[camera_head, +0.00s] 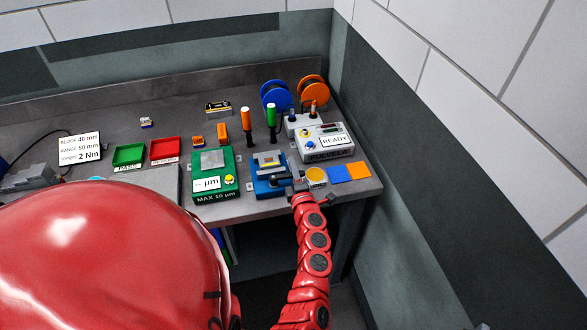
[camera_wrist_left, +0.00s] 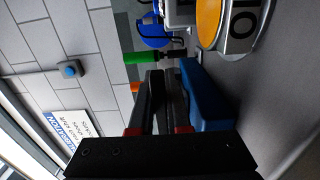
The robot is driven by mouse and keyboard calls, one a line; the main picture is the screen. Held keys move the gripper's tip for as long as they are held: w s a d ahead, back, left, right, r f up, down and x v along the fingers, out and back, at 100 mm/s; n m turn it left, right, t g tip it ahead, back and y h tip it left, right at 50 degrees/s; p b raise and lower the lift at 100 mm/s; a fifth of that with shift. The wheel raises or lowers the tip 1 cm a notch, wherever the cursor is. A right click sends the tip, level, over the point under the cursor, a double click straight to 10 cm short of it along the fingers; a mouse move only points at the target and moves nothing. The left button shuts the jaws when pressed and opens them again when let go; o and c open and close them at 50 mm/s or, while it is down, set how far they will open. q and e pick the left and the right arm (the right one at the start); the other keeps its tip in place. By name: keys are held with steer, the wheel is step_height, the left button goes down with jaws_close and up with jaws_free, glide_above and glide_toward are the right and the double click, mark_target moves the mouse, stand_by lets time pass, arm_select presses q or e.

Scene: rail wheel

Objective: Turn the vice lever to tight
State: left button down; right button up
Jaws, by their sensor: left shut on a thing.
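The blue vice (camera_head: 263,189) stands at the front edge of the bench, with a yellowish block (camera_head: 268,160) on top, at its jaws. The vice's blue body also shows in the left wrist view (camera_wrist_left: 207,98), close beside my fingers. My left gripper (camera_head: 299,187) is at the right-hand side of the vice. In the left wrist view my gripper (camera_wrist_left: 167,100) has its dark fingers close together, shut on what appears to be the vice lever. The lever is mostly hidden by the fingers, so its angle cannot be told. My right gripper is not in view.
A green gauge (camera_head: 215,188) stands left of the vice. Behind are a green-handled tool (camera_head: 271,115) and a READY box (camera_head: 328,153).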

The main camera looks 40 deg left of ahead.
arm_select(q)
steer(key=shift+f, duration=0.1)
steer(key=c, duration=1.2)
jaws_free()
steer(key=shift+o, duration=0.2)
steer(key=shift+s+d, duration=0.15)
steer(key=shift+d, duration=0.15)
steer(key=b+v, duration=0.4)
steer(key=v, duration=1.2)
steer(key=shift+d+b, duration=0.3)
steer(key=shift+s, duration=0.1)
